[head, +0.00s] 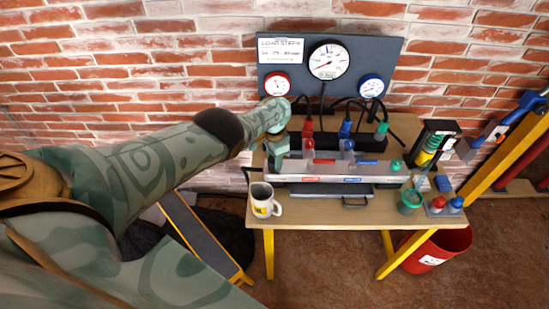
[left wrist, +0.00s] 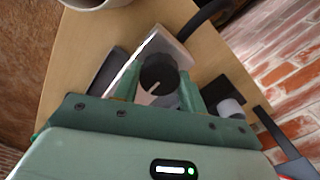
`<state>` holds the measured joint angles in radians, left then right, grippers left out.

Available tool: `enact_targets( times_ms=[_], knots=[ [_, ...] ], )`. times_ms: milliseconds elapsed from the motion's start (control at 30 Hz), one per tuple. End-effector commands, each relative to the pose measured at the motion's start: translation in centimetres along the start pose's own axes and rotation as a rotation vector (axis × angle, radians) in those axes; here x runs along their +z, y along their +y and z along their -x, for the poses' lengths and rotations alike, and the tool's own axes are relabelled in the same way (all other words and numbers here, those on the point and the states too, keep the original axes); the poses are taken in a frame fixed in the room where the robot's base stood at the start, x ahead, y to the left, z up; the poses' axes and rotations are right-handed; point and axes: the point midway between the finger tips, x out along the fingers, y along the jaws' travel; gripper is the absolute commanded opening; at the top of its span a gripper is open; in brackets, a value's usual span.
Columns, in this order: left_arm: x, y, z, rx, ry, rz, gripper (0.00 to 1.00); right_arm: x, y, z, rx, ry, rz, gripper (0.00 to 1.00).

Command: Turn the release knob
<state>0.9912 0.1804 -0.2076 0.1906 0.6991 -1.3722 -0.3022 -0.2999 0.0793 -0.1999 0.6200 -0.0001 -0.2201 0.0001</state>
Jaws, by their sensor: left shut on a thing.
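The release knob (left wrist: 158,74) is a black round knob with a pale line on its face, seen in the left wrist view. It sits at the end of a light grey block on the table. My left gripper (left wrist: 160,92) is shut on it, one green finger on each side. In the head view my left gripper (head: 276,158) is at the left end of the long grey unit (head: 340,169), and the knob is hidden there. My right gripper is in neither view.
The wooden table (head: 318,213) holds a mug (head: 263,199) just in front of my left gripper and a green cup (head: 410,201) at the right. A gauge panel (head: 300,73) stands behind. A red bucket (head: 440,249) is on the floor at the right.

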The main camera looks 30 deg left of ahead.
Motion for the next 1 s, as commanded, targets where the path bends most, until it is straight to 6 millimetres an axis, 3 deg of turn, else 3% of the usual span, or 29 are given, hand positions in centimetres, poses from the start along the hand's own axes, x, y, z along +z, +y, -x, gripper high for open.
enact_targets(
  times_ms=[100, 133, 200, 567, 667, 1000],
  knots=[
    [0.0, -0.1, 0.1, 0.0, 0.001, 0.002, 0.18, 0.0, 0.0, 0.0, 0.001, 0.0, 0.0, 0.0],
    [0.0, -0.1, 0.1, 0.0, 0.001, 0.002, 0.49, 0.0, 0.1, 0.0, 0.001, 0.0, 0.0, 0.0],
    [0.0, -0.1, 0.1, 0.0, 0.001, 0.002, 0.63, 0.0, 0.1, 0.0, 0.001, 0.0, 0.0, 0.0],
    [0.0, 0.0, 0.9, 0.0, 0.002, 0.0, 0.63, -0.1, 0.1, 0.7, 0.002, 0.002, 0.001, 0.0],
    [-0.1, 0.0, 2.6, 0.0, 0.003, 0.0, 0.63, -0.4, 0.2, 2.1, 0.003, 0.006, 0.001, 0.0],
    [-0.1, 0.0, 11.5, 0.0, 0.004, 0.001, 0.63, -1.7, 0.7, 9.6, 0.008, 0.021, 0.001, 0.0]
  ],
)
